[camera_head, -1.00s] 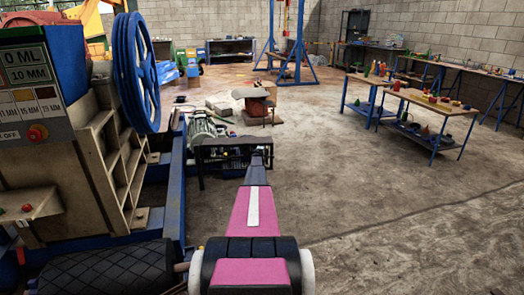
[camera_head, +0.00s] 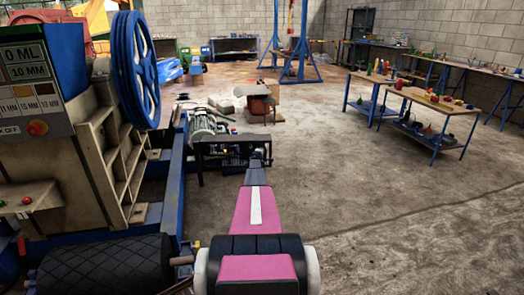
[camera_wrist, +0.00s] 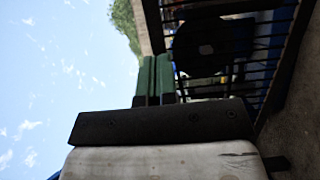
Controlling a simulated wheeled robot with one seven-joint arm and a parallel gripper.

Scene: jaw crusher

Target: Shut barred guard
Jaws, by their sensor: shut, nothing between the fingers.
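The barred guard (camera_head: 222,152) is a dark, low frame with thin bars beside the motor (camera_head: 203,122), at the far end of the blue machine frame. In the wrist view the guard's black bars (camera_wrist: 243,72) fill the upper right, with a dark round disc (camera_wrist: 205,45) among them. My gripper (camera_head: 259,158) is at the guard's right end in the head view, small and dark. In the wrist view its green-padded fingers (camera_wrist: 154,75) are together and empty, close beside the bars. I cannot tell whether they touch, or how far the guard stands open.
The crusher body with its blue flywheel (camera_head: 136,70) stands at left, with a black tyre-like roller (camera_head: 105,268) near me. A stand (camera_head: 257,103) is just beyond the guard. Work tables (camera_head: 430,102) stand at right. The concrete floor between is clear.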

